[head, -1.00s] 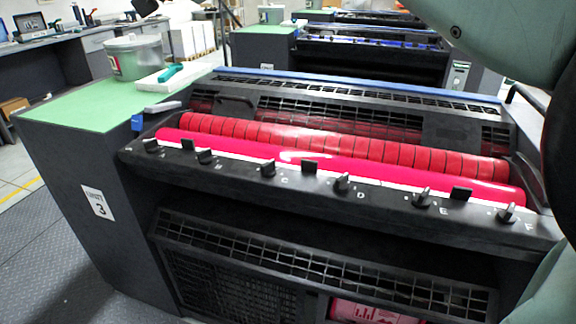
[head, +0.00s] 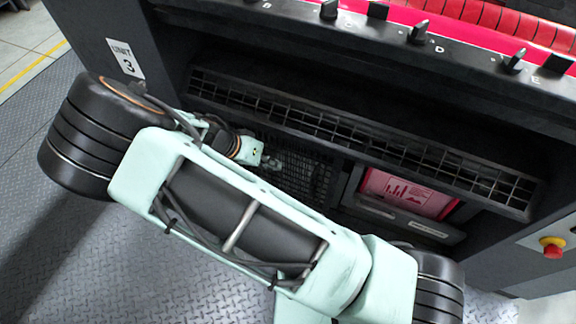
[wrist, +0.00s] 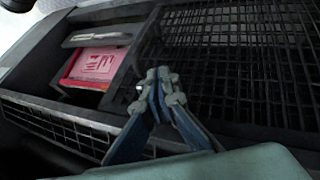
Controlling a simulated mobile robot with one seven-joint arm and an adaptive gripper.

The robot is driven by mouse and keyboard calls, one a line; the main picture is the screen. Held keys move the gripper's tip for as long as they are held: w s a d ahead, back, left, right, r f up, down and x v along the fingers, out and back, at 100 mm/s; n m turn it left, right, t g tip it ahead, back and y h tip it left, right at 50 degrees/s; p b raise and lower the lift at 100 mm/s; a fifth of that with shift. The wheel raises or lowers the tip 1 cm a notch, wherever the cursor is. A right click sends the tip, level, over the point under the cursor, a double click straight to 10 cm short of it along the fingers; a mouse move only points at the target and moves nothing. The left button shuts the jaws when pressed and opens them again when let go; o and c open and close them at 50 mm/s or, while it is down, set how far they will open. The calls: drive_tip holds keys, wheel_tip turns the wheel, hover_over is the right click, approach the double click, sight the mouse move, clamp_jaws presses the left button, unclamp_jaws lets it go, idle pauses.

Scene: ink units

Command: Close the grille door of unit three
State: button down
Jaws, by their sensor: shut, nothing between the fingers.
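Unit three, with its label (head: 126,58), stands in front of me. A long black grille (head: 370,148) juts out at a slant under its ledge. It also shows at lower left in the wrist view (wrist: 60,130). A black wire mesh (head: 305,170) lies below and behind it, partly hidden by my arm; it fills the right of the wrist view (wrist: 235,55). I cannot tell the grille door's exact angle. My gripper (head: 271,162) is in front of the mesh, below the slanted grille. In the wrist view my gripper (wrist: 159,73) is shut and empty; contact with the mesh is unclear.
A pink panel (head: 408,192) with a printed chart sits in a recess right of the mesh. Black knobs (head: 418,32) line the ledge above. A red emergency button (head: 552,247) is on the right side. Open patterned floor (head: 60,260) lies at left.

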drive_tip(key=w+d+f+b, duration=0.1)
drive_tip(key=d+f+b, duration=0.2)
drive_tip(key=d+f, duration=0.5)
drive_tip(key=shift+w+d, duration=0.25)
drive_tip(key=shift+w, duration=0.15)
drive_tip(key=shift+d+f, duration=0.1)
